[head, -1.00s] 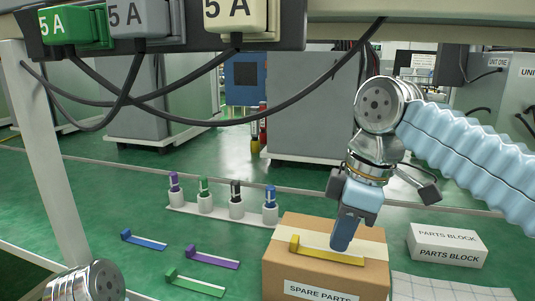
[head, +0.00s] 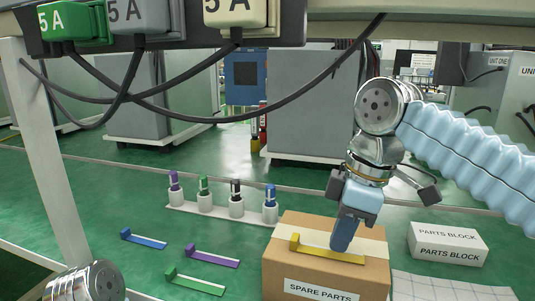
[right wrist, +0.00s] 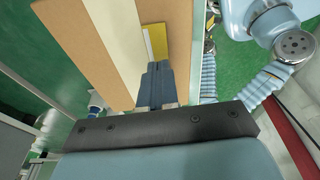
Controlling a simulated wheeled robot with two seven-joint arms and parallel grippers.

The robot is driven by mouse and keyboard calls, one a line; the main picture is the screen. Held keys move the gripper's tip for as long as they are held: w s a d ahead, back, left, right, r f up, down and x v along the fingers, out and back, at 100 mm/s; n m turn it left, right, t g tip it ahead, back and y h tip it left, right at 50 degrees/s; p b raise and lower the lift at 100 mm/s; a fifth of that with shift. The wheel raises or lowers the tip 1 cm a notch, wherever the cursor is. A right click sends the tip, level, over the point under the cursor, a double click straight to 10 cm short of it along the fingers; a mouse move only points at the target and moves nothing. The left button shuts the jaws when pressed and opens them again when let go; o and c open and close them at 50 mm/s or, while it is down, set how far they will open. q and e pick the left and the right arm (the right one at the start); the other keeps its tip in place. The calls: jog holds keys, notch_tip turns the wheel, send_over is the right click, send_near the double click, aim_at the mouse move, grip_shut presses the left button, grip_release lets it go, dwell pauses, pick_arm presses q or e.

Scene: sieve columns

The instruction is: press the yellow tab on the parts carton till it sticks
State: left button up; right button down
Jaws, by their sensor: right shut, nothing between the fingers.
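The brown carton (head: 283,270), labelled SPARE PARTS, stands on the table with a pale tape strip across its top. The yellow tab (head: 310,250), a flat strip with an upturned left end, lies on top of the carton; part of it also shows in the right wrist view (right wrist: 156,38). My right gripper (head: 341,247) is shut and empty, pointing down with its fingertips at the right half of the tab. They look to be on or just above it; contact is hard to tell. In the right wrist view the shut fingers (right wrist: 158,70) cover part of the tab. My left gripper is not in view.
A white PARTS BLOCK box (head: 448,252) stands right of the carton. Blue (head: 145,240), purple (head: 212,257) and green (head: 195,284) tabs lie to the left. A white rack of coloured pens (head: 221,213) stands behind. Dark cables hang overhead.

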jog(key=shift+f+b, duration=0.4)
jog(key=shift+f, duration=0.15)
jog(key=shift+f, duration=0.3)
dwell(1.0)
notch_tip(320, 180, up, 3)
jog(key=p, duration=0.3)
jog(key=shift+r, duration=0.1)
notch_tip(320, 180, up, 2)
jog(key=shift+r+p, duration=0.1)
jog(key=shift+p, duration=0.7)
jog(key=shift+r, duration=2.5)
